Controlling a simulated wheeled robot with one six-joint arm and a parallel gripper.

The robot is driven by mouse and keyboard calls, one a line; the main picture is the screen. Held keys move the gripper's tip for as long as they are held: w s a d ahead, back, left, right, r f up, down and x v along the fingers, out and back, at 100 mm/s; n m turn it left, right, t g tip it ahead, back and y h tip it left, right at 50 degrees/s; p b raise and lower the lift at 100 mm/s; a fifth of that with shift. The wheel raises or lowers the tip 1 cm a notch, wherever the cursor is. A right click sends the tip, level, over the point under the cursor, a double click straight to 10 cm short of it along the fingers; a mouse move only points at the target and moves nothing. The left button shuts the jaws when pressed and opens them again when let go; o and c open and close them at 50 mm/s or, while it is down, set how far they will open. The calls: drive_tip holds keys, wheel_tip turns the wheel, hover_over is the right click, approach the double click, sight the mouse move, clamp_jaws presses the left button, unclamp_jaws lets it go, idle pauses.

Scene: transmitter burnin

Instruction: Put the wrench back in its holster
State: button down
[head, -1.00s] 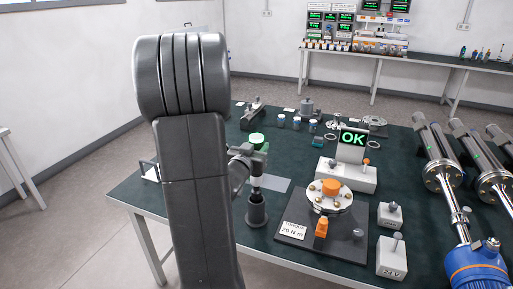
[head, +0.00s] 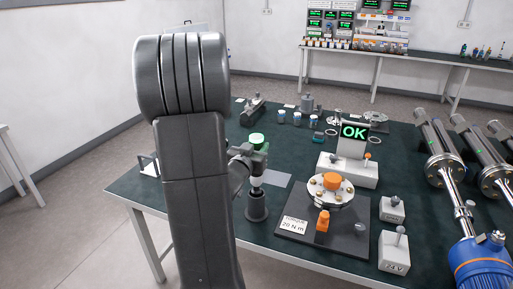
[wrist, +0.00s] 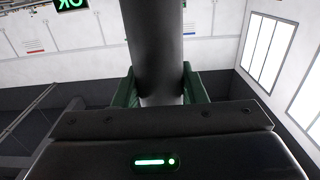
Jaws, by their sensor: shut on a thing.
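The wrench (head: 257,139) is upright, with a bright green ring at its top and a dark shaft below. It also shows in the wrist view as a dark grey cylinder (wrist: 153,45). My gripper (head: 250,161) is shut on it, with green finger pads on both sides in the wrist view (wrist: 160,88). The holster (head: 257,208) is a dark upright cup on the table, directly under the wrench. The wrench's lower end is at the holster's mouth; I cannot tell how far inside it is.
A dark plate with a bolted round flange (head: 330,188) and a torque label (head: 294,225) lies to the right. A display reading OK (head: 354,132) stands behind it. My arm covers the table's left part.

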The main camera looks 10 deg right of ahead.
drive_tip(key=shift+f+b, duration=3.4)
drive_tip(key=shift+f, duration=0.25)
drive_tip(key=c, duration=0.9)
unclamp_jaws()
drive_tip(key=shift+c, duration=0.2)
drive_tip(key=shift+o, duration=0.6)
drive_tip(key=v, duration=1.3)
drive_tip(key=shift+s+a, duration=0.2)
drive_tip(key=shift+s, duration=0.15)
drive_tip(key=shift+w, duration=0.1)
